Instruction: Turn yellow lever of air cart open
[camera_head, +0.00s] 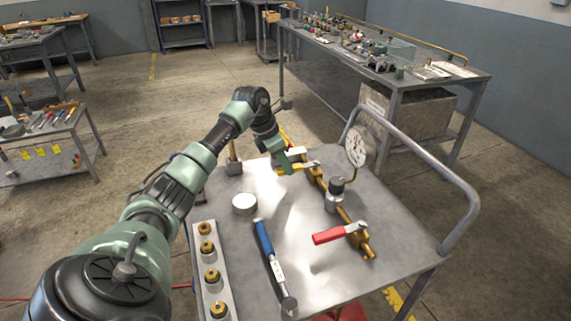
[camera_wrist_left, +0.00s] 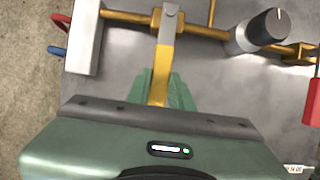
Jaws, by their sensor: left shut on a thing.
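The air cart (camera_head: 395,245) is a grey metal-topped cart with a brass pipe (camera_head: 345,217) along its right part. The yellow lever (camera_head: 306,166) sits on a valve near the far end of this pipe. In the left wrist view the yellow lever (camera_wrist_left: 162,72) stands crosswise to the pipe (camera_wrist_left: 200,28). My left gripper (camera_head: 290,165) is shut on the lever's free end; its green fingers (camera_wrist_left: 160,92) lie on both sides of it. The fingers partly hide the lever's end. My right gripper is not in view.
A red-handled valve (camera_head: 330,235), a black-knobbed regulator (camera_head: 336,192) and a round gauge (camera_head: 356,147) are near the pipe. A blue-handled wrench (camera_head: 267,245), white disc (camera_head: 244,203) and strip with brass fittings (camera_head: 211,274) lie left. A curved rail (camera_head: 430,165) borders the right.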

